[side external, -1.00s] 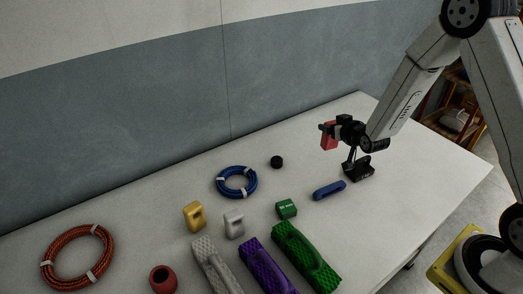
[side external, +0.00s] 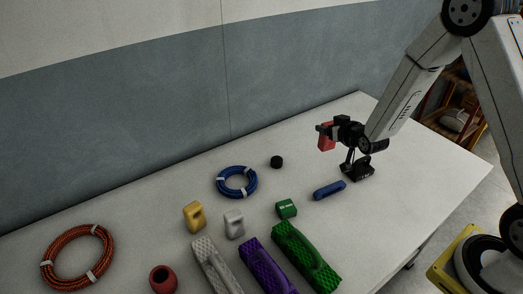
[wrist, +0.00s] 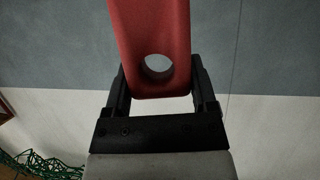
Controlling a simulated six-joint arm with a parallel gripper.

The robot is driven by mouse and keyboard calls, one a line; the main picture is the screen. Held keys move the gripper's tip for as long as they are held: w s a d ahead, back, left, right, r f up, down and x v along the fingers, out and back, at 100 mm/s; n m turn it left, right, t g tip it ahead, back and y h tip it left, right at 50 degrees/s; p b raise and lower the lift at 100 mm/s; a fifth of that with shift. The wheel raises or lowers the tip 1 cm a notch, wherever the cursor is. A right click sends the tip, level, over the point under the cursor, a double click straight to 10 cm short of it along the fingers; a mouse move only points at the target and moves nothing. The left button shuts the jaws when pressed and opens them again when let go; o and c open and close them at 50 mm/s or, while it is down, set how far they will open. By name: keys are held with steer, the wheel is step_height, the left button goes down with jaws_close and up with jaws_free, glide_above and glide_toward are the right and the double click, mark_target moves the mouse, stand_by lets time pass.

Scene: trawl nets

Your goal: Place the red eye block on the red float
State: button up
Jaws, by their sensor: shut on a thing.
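The red eye block (side external: 326,143) is in my gripper (side external: 324,131), high over the right part of the table. In the wrist view the block (wrist: 150,30) sits between the two black fingers of my gripper (wrist: 157,82), and its round hole shows near the fingertips. The dark red float (side external: 163,279), round with a dark opening on top, stands at the table's front left. It is well apart from the block, far to the left of my gripper.
Yellow (side external: 194,217), grey (side external: 234,224) and green (side external: 286,209) blocks stand mid-table. Grey (side external: 216,267), purple (side external: 266,266) and green (side external: 304,257) textured pieces lie in front. Blue (side external: 237,182) and orange (side external: 78,257) rope coils lie flat.

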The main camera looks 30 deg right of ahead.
steer(key=s+a+r+n+y, duration=0.1)
steer(key=a+r+n+y, duration=0.2)
steer(key=a, duration=1.1)
steer(key=s+a+r+n+y, duration=0.1)
steer(key=s+a+n+y, duration=0.2)
steer(key=a, duration=1)
steer(key=s+a+r+n+g+y, duration=0.1)
steer(key=s+a+n+g+y, duration=0.15)
steer(key=s+a, duration=0.6)
steer(key=s+a+r+n+g+y, duration=0.1)
steer(key=s+a+r+n+y, duration=0.25)
steer(key=a, duration=0.85)
steer(key=w+a+f, duration=0.8)
steer(key=w+f, duration=0.1)
steer(key=f, duration=0.2)
steer(key=shift+a+m, duration=0.15)
steer(key=shift+m, duration=0.15)
steer(key=shift+f, duration=0.1)
